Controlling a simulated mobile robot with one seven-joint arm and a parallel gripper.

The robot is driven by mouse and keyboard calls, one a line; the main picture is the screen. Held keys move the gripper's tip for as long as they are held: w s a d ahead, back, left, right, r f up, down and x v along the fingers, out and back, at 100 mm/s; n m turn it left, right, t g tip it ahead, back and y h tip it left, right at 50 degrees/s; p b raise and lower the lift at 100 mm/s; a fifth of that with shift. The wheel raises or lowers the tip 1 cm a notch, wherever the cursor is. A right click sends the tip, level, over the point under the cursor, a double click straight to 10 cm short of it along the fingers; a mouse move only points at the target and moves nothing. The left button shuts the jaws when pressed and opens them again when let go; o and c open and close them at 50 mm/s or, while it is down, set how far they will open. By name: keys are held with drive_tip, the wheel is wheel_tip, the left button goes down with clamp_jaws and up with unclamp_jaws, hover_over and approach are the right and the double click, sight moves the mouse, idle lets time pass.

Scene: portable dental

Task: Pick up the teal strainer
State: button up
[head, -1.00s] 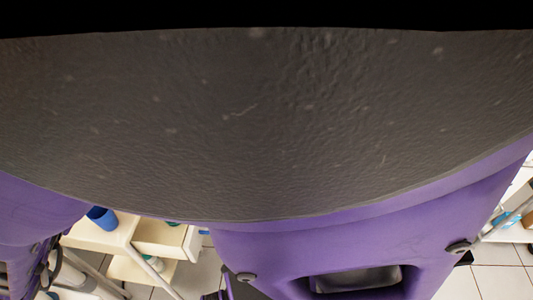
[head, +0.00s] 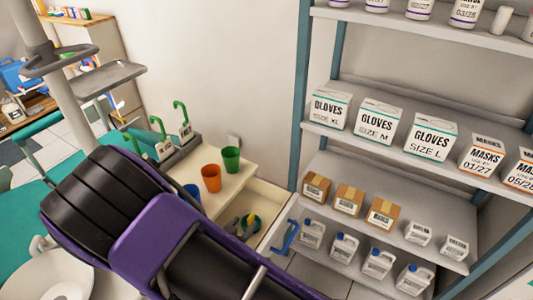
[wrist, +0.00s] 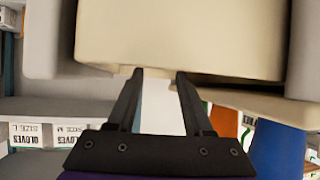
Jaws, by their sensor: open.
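A small teal and yellow item (head: 252,221) lies in the open drawer (head: 268,201) of the beige cabinet in the head view. It may be the teal strainer, but it is too small and partly covered to be sure. My arm crosses in front and hides part of the drawer. In the wrist view my gripper (wrist: 158,76) is open, with nothing between its fingers. A beige surface (wrist: 185,40) fills the top of that view, close to the fingertips. No strainer can be made out in the wrist view.
On the cabinet top stand an orange cup (head: 211,178), a green cup (head: 231,160) and a blue cup (head: 193,193). A shelf unit at the right holds glove boxes (head: 378,121), cartons (head: 348,199) and white jugs (head: 343,246). Green-handled items (head: 182,118) stand behind.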

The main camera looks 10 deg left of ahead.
sight(251, 221)
drive_tip(key=x, duration=0.3)
drive_tip(key=b+x, duration=0.1)
drive_tip(key=x, duration=0.1)
drive_tip(key=shift+a+f, duration=0.2)
drive_tip(key=shift+a, duration=0.15)
clamp_jaws()
